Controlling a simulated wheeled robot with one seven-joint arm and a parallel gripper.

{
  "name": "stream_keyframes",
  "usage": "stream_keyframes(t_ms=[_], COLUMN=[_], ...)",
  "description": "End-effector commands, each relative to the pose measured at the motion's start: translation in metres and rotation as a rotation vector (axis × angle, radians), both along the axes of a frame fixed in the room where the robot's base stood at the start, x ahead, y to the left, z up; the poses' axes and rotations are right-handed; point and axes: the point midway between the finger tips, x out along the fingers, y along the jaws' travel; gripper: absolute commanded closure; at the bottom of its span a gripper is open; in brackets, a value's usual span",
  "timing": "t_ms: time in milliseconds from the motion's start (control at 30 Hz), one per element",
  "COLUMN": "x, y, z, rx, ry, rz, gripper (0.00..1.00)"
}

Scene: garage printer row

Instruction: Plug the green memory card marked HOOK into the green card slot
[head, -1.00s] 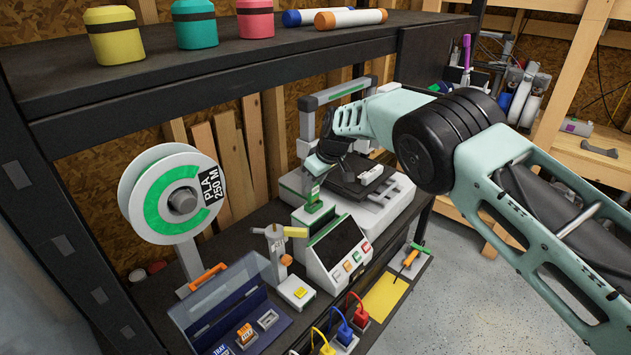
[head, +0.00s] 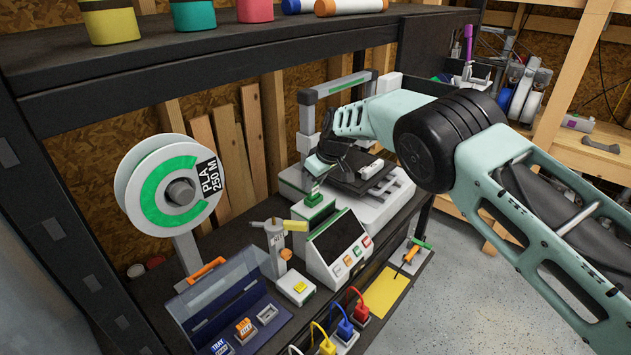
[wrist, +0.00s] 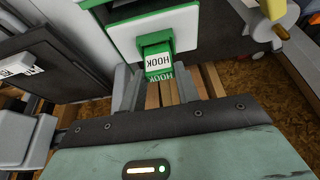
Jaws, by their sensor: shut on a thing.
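The green memory card (wrist: 157,62) has a white label reading HOOK. My gripper (wrist: 155,80) is shut on it in the wrist view, one finger on each side. In the head view the card (head: 314,198) stands upright below my gripper (head: 317,176), its lower end at the green card slot (head: 316,213) on top of the white-and-green console (head: 313,252). The card seems to be at least partly in the slot. How deep it sits is hidden.
A dark-screened panel fronts the console. A small post with a yellow arm (head: 277,240), a blue open case (head: 225,305) and a white spool (head: 165,190) stand to the left. A printer (head: 375,205) is behind. Coloured plugs (head: 345,328) line the front edge; a shelf hangs overhead.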

Motion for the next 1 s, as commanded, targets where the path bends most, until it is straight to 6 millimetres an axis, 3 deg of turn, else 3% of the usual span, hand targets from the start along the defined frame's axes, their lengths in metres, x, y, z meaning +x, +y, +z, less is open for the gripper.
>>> stream_keyframes(t_ms=[100,133,200,667,933,1000], x=[0.000,0.000,0.000,0.000,0.000,-0.001], y=[0.000,0.000,0.000,0.000,0.000,0.000], z=[-0.004,-0.003,-0.003,-0.001,0.034,0.032], rx=[-0.001,-0.001,-0.001,0.000,-0.001,-0.005], ry=[0.001,0.001,0.001,0.000,-0.003,0.002], rz=[0.000,0.000,0.000,0.000,0.001,0.001], gripper=[0.90,0.60,0.43,0.43,0.43,0.43])
